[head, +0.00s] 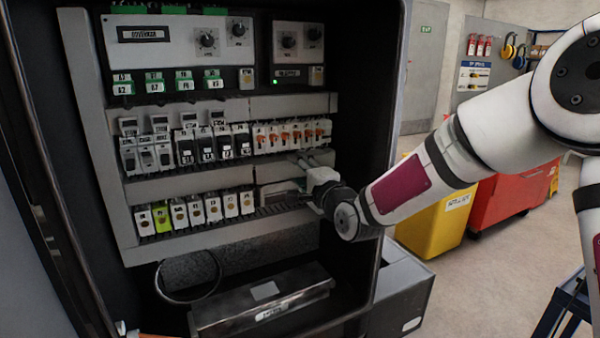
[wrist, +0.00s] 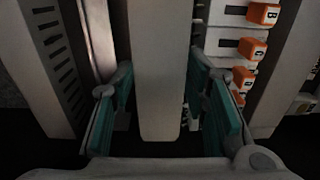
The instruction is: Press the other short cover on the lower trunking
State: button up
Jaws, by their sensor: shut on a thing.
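My gripper (head: 303,176) is at the right end of the panel rows inside the open cabinet. The cover's near end is free and shows between the fingers. Slotted trunking (wrist: 42,50) runs along the left of that view. In the head view the lower trunking (head: 215,238) runs below the bottom device row. My gripper hides part of the panel's right side, and whether the cover touches the trunking cannot be told.
Breakers with orange levers (head: 290,134) sit just above my gripper and show at the right in the wrist view (wrist: 252,48). A row of white terminals (head: 197,210) lies left. The cabinet's right edge (head: 385,150) is close beside my arm. A dark box (head: 262,303) lies below.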

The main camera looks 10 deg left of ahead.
jog(key=shift+w+a+b, duration=0.3)
jog(key=shift+w+a, duration=0.05)
jog(key=shift+w, duration=0.2)
dwell(1.4)
jog(key=o, duration=1.2)
jog(key=shift+o, duration=0.2)
